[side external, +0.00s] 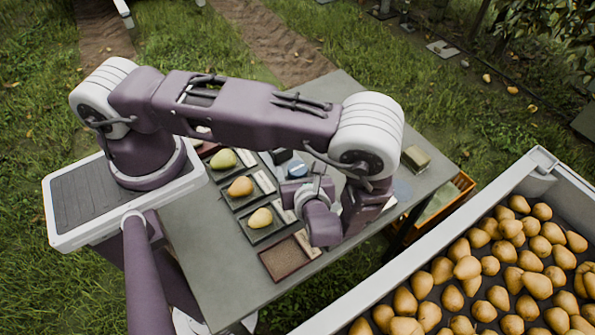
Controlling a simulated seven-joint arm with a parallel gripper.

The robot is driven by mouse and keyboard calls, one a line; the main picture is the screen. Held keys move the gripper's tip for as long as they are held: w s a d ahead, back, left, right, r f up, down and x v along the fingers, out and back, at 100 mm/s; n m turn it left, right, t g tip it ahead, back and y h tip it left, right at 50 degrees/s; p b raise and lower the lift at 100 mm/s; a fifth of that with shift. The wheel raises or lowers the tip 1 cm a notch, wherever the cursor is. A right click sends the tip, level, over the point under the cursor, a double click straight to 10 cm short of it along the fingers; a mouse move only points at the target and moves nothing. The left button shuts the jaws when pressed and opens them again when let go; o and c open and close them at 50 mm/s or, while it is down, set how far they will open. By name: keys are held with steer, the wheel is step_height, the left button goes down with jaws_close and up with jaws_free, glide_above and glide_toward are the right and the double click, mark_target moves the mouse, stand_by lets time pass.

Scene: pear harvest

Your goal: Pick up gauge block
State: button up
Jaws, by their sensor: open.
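My gripper (310,205) is over the middle of the grey table (215,268), below the wrist end of my arm. It is open. Its fingertips are small and partly hidden by its own purple body, and I see nothing held in it. I cannot pick out the gauge block with certainty. A small block with a dull yellow-green top (416,157) lies near the table's right edge, apart from my gripper. My arm hides part of the tabletop, so things may lie behind it.
Dark trays with pears (240,187) stand left of my gripper, with pale strips beside them. A brown-topped square tray (284,259) is at the front. A large crate of pears (455,270) stands at the right.

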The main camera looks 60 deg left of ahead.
steer(key=shift+w+a+f, duration=0.1)
steer(key=shift+a+f, duration=0.05)
steer(key=shift+a, duration=0.1)
steer(key=c, duration=1.5)
